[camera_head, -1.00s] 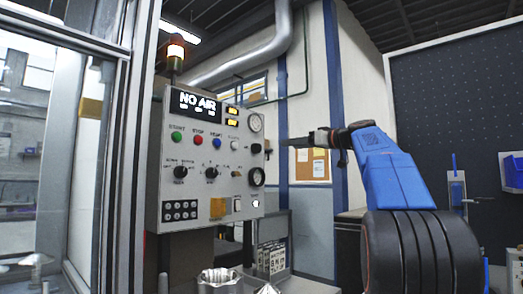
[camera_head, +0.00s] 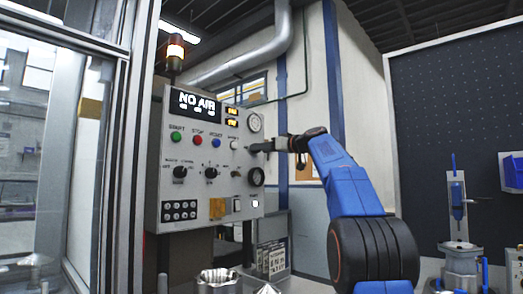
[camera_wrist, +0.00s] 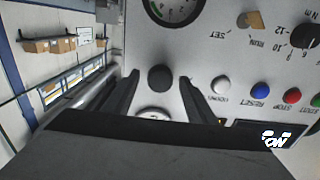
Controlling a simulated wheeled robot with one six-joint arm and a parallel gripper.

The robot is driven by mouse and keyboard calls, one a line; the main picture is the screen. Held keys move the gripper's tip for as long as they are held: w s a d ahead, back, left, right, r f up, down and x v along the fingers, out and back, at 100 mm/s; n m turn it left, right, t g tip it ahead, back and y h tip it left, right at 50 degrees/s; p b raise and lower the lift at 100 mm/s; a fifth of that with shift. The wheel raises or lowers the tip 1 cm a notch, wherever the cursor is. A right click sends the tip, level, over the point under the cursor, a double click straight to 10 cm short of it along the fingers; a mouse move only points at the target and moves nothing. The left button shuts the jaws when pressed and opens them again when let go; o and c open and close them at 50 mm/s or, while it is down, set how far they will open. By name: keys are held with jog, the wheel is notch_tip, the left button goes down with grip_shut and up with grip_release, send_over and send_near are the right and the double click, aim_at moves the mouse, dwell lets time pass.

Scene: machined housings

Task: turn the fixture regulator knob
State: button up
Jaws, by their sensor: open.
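The black round regulator knob (camera_wrist: 160,78) sits on the grey control panel between two gauges. In the wrist view it appears between the tips of my gripper (camera_wrist: 159,84), whose two dark fingers are open on either side of it with a gap to each. How deep the fingers reach around it is hard to tell. In the head view my gripper (camera_head: 256,148) reaches in from the right at the panel's right edge and hides the knob. The control panel (camera_head: 222,205) has a lit display reading "NO AIR" (camera_head: 197,101).
A pressure gauge (camera_head: 255,123) is above the gripper and a dark-rimmed gauge (camera_head: 257,177) below it. A white button (camera_wrist: 220,84), blue button (camera_wrist: 260,90) and red button (camera_wrist: 291,96) are beside the knob. A machined housing (camera_head: 218,280) stands below the panel.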

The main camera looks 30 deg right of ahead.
jog(key=shift+w+a, duration=0.1)
jog(key=shift+w, duration=0.2)
jog(key=shift+c, duration=0.2)
jog(key=c, duration=1)
